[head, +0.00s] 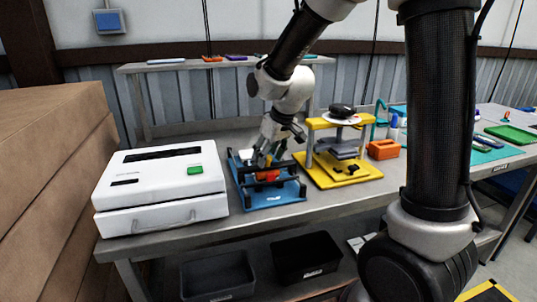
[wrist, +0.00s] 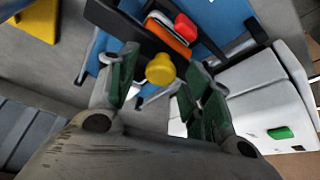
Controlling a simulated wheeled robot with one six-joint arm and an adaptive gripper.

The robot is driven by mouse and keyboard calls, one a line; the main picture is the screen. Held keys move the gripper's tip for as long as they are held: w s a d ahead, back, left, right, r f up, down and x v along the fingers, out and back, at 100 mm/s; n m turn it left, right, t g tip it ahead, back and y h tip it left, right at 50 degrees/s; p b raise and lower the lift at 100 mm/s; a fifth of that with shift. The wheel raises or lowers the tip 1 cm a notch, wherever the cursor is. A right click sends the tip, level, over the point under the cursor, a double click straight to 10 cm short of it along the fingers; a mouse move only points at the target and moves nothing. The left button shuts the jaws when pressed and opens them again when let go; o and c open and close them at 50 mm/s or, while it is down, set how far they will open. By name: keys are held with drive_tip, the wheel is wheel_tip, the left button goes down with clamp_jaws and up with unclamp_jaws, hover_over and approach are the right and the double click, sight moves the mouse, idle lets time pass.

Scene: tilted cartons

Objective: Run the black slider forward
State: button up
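A blue fixture (head: 275,193) with black bars stands on the bench in the head view. A black bar (wrist: 130,28), which may be the slider, crosses it in the wrist view. A yellow knob (wrist: 161,69) shows close to this bar; I cannot tell how they join. My gripper (head: 266,158) is low over the fixture, pointing down. In the wrist view my gripper (wrist: 160,62) is open, its green-padded fingers on either side of the knob. A gap shows on the left side; contact on the right is unclear. An orange block with a red part (head: 268,175) sits in the fixture.
A white machine (head: 160,187) with a green button (head: 195,170) stands close at left. A yellow press (head: 340,170) stands close at right, with an orange box (head: 383,149) beyond it. Black bins (head: 306,258) sit below the bench. Free bench top is narrow in front.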

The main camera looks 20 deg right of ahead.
drive_tip(key=v, duration=1.2)
drive_tip(key=s+d+m, duration=0.1)
drive_tip(key=s+d, duration=0.3)
drive_tip(key=s, duration=0.3)
drive_tip(key=s+d+m+h, duration=0.1)
drive_tip(key=s+d, duration=0.3)
drive_tip(key=s, duration=0.4)
drive_tip(key=s+d+m, duration=0.2)
drive_tip(key=s+d, duration=0.2)
drive_tip(key=s, duration=0.3)
drive_tip(key=shift+s+d+h, duration=0.25)
drive_tip(key=shift+d+h, duration=0.15)
